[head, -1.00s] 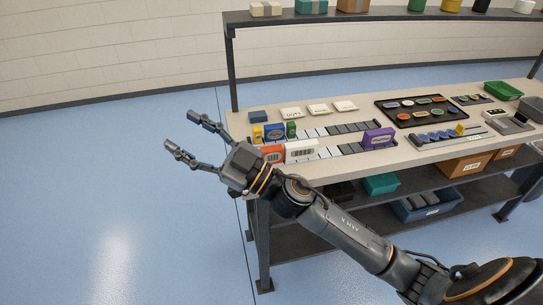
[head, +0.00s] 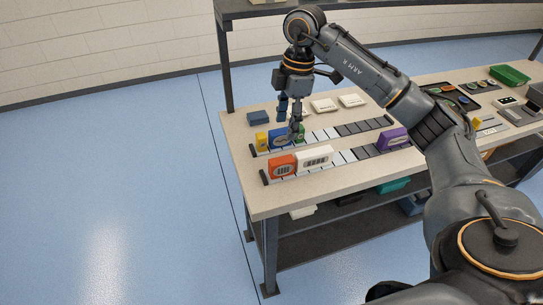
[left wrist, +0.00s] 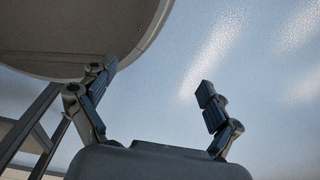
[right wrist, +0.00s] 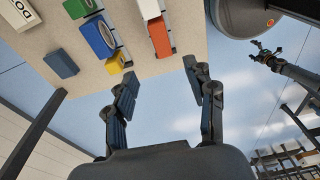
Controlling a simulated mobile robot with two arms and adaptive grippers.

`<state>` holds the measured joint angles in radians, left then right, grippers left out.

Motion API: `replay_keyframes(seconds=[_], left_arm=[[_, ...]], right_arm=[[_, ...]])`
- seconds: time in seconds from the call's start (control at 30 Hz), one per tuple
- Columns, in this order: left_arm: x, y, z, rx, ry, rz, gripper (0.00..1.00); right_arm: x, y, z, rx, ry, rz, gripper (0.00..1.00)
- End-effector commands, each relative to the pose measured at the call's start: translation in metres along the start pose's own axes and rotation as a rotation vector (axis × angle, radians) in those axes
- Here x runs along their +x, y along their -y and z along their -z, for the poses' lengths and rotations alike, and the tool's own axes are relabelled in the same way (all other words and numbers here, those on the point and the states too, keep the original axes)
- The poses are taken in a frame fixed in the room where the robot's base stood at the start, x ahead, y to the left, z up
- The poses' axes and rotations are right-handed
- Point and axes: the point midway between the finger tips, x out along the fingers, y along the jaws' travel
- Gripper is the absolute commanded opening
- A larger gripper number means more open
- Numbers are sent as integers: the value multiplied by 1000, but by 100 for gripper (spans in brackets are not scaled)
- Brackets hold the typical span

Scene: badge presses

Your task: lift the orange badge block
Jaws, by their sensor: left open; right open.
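The orange badge block (head: 282,168) stands upright at the left end of the front rail, touching or very close to a white block (head: 314,157). In the right wrist view the orange block (right wrist: 161,37) is at the top, beyond the fingertips. My right gripper (head: 290,112) is open and empty, pointing down in front of the back rail's blocks in the head view. It also shows in the right wrist view (right wrist: 160,76), clear of the orange block. My left gripper (left wrist: 155,80) is open and empty in the left wrist view, over the floor. The head view does not show it.
Yellow (head: 262,141), blue (head: 278,140) and green (head: 300,132) blocks stand on the back rail, the green partly hidden by my right gripper. A purple block (head: 394,139) stands at the front rail's right end. A dark blue block (head: 258,117) lies behind. Floor left of the table is clear.

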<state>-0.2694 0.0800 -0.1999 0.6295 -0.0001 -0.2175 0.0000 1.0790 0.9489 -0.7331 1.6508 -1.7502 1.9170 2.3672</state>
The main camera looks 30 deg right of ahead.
Motion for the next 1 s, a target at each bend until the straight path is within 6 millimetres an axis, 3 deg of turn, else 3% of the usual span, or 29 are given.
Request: replay_keyframes(seconds=[0.1, 0.3, 0.4, 0.53, 0.77, 1.0], left_arm=[[-3, -1, -7, 0, 9, -1, 90], [-11, -8, -47, 0, 69, -10, 90], [-14, -9, -55, 0, 80, -11, 90], [-13, -8, -46, 0, 68, -10, 90], [-24, -3, -13, 0, 19, -4, 90], [-28, -4, -20, 0, 31, -5, 90]], right_arm=[[20, 2, -2, 3, 6, 8, 55], [59, 1, -1, -1, 3, 7, 55], [73, 1, 0, -1, 2, 6, 55], [82, 0, 0, -2, 1, 4, 55], [107, -6, -2, -1, 1, 7, 55], [133, -7, -2, -4, -1, 2, 55]])
